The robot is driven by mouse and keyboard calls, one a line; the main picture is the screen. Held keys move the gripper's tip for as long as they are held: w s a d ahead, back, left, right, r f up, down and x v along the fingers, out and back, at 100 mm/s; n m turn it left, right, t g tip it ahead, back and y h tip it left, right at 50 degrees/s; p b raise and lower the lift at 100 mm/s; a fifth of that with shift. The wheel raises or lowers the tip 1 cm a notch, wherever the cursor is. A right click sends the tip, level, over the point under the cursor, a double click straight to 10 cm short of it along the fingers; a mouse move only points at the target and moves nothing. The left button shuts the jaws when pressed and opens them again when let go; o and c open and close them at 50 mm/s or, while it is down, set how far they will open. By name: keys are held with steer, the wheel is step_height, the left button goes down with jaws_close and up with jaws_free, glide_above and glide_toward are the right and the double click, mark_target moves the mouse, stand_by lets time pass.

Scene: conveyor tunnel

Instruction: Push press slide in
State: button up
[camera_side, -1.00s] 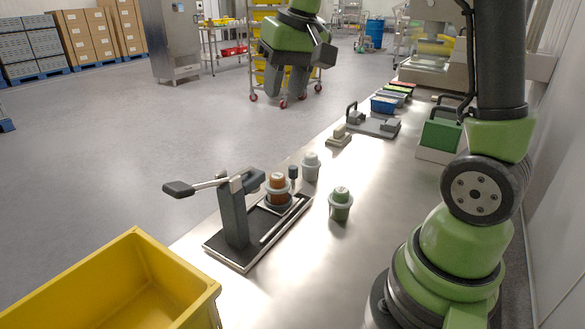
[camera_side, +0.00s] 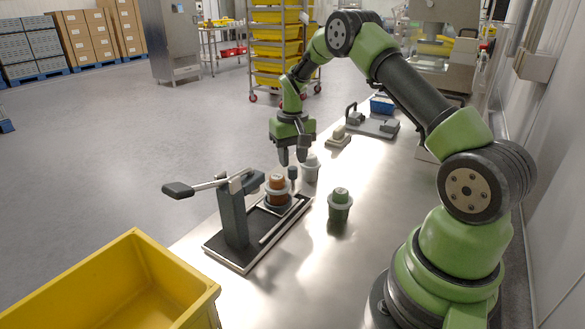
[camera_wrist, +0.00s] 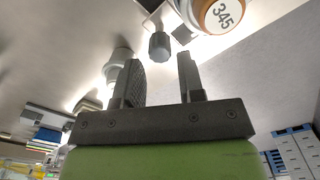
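The lever press (camera_side: 233,213) stands on a dark base plate at the table's left edge. An orange-brown cup (camera_side: 277,184) sits in a grey ring holder on the press's slide, right of the press head. My gripper (camera_side: 292,160) is open and points down just above the knob. In the wrist view, the knob appears just beyond my fingertips (camera_wrist: 158,66), between their lines.
A pale grey cup (camera_side: 311,168) stands close behind the knob, and a green cup (camera_side: 340,205) stands to the right. A yellow bin (camera_side: 130,275) is at the front left. A small block (camera_side: 338,137) and a clamp device (camera_side: 372,122) lie farther back.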

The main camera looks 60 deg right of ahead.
mark_target(293, 167)
steer(key=shift+f, duration=1.7)
steer(key=shift+c, duration=0.3)
jaws_close()
steer(key=shift+a, duration=2.3)
steer(key=shift+o, duration=0.3)
jaws_free()
steer(key=shift+r, duration=0.1)
step_height(293, 167, up, 10)
